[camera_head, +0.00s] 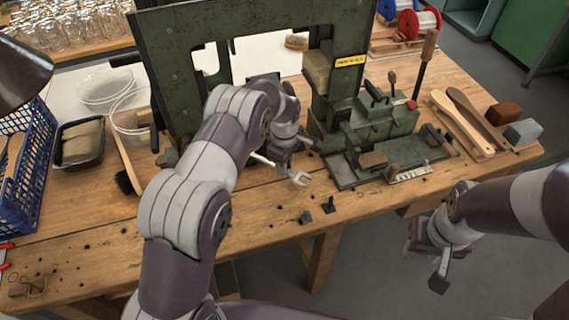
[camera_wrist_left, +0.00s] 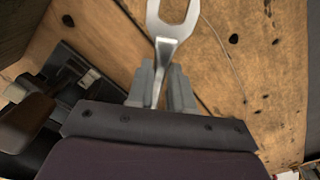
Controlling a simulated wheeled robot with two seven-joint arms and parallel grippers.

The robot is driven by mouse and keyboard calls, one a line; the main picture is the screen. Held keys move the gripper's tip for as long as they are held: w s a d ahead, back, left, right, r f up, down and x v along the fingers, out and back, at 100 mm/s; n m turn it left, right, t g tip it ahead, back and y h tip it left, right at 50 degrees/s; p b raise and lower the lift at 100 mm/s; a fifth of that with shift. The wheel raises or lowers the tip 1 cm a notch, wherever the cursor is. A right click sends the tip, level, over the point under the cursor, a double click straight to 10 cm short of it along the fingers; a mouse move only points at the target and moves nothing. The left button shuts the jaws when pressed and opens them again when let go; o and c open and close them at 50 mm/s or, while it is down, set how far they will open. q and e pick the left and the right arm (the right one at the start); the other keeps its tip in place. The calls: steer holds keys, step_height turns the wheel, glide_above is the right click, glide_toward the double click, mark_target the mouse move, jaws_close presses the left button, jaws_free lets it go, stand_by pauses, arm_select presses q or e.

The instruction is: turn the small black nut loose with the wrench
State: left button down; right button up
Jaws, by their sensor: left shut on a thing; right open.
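My left gripper (camera_head: 284,152) is shut on a silver wrench (camera_head: 299,178), above the table in front of the green machine. In the left wrist view the wrench (camera_wrist_left: 172,32) stands out from between the fingers (camera_wrist_left: 162,88), its open forked end away from the gripper. The small black nut cannot be told for certain. My right gripper (camera_head: 428,258) is open and empty, off the table's front edge.
The green machine (camera_head: 385,125) stands on the wooden table (camera_head: 90,245), just right of the wrench. Wooden brushes (camera_head: 460,125) and two blocks lie at the right. A blue crate (camera_head: 30,160) and black tray (camera_head: 80,142) are at the left. The front left of the table is mostly clear.

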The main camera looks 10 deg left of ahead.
arm_select(q)
steer(key=shift+r+p, duration=2)
steer(key=shift+r, duration=0.9)
